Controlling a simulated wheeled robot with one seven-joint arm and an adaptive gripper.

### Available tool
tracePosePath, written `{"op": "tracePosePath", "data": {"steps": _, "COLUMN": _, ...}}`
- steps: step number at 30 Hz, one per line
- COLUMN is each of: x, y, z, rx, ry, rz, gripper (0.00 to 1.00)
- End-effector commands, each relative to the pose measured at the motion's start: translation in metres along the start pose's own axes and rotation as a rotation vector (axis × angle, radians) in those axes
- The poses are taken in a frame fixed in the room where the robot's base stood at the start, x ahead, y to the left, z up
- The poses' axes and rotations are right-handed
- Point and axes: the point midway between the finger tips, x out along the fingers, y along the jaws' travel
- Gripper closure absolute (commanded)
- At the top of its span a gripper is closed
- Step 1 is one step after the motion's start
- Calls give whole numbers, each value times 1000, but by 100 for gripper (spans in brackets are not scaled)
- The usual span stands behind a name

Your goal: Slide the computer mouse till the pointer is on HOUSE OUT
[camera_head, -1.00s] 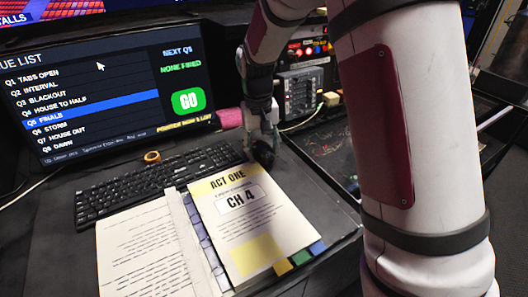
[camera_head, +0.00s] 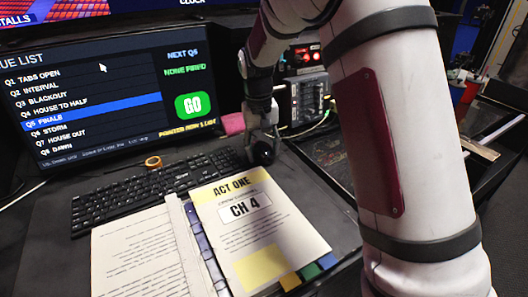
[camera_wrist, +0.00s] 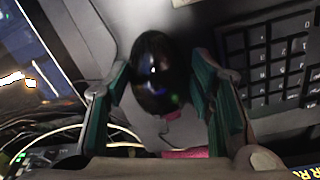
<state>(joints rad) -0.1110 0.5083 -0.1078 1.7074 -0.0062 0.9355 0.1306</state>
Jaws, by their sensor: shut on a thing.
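The black computer mouse (camera_head: 263,153) lies on the desk just right of the keyboard's end. My gripper (camera_head: 262,136) is shut on it from above. In the wrist view the glossy mouse (camera_wrist: 160,72) sits between my two fingers. The monitor (camera_head: 108,92) shows a cue list. Its white pointer (camera_head: 102,68) is near the top, right of the Q1 TABS OPEN row. The HOUSE OUT row (camera_head: 65,136), Q7, is well below the pointer. The highlighted blue row (camera_head: 95,108) is Q5 FINALE.
A black keyboard (camera_head: 150,189) lies left of the mouse. An open binder with an ACT ONE sheet (camera_head: 265,230) lies in front of it. A tape ring (camera_head: 153,162) is by the monitor, and a pink thing (camera_head: 232,124) is behind the mouse. A control box (camera_head: 303,95) stands behind right.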

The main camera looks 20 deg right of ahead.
Motion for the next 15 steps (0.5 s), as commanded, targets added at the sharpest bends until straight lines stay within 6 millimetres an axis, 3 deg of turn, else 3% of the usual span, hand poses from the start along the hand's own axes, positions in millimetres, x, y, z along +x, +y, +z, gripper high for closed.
{"op": "tracePosePath", "data": {"steps": 15, "x": 2, "y": -1, "z": -9, "rx": 0, "ry": 0, "rz": 0, "gripper": 71}}
